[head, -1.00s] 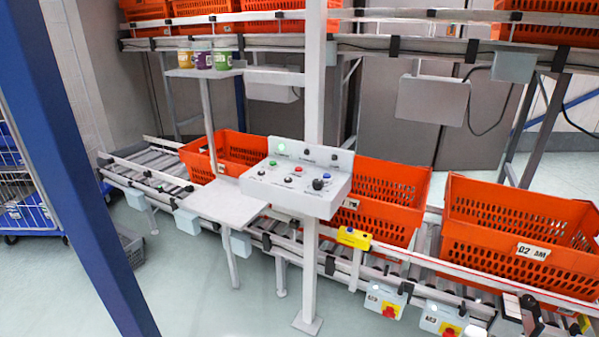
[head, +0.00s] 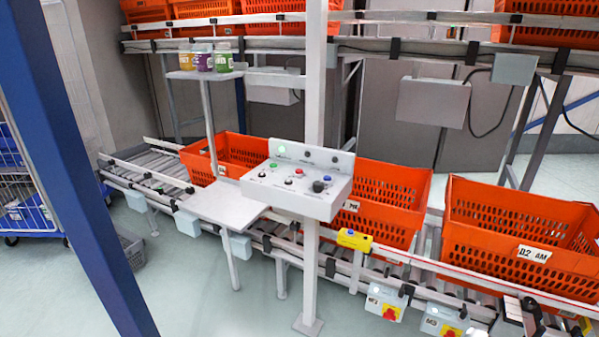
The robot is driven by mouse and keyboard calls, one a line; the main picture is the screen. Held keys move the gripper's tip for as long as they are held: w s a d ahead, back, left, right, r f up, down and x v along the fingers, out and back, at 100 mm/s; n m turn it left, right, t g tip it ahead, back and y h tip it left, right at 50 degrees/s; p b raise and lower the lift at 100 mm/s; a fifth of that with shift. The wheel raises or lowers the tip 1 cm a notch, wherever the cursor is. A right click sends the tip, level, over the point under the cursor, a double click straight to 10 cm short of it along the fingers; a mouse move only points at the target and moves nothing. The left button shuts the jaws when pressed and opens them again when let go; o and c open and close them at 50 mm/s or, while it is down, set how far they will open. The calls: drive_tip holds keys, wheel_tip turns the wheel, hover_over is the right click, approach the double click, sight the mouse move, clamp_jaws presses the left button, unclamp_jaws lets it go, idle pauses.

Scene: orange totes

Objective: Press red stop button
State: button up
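A light grey control console (head: 290,205) stands on a post in the middle of the head view, in front of the conveyor. On its sloped top is a small red button (head: 298,172). A green button (head: 273,165), a blue button (head: 327,178) and a black knob (head: 318,186) are also on it. Lower right, red knobs on yellow plates show on two white boxes, one red knob (head: 390,313) on the left box and another red knob (head: 450,332) at the bottom edge. My gripper is not in view.
Orange totes (head: 515,255) sit on the roller conveyor behind the console. A grey side shelf (head: 228,207) adjoins the console's left. A yellow box (head: 354,240) is on the front rail. A blue post (head: 75,170) crosses the left side. The floor (head: 220,295) in front is clear.

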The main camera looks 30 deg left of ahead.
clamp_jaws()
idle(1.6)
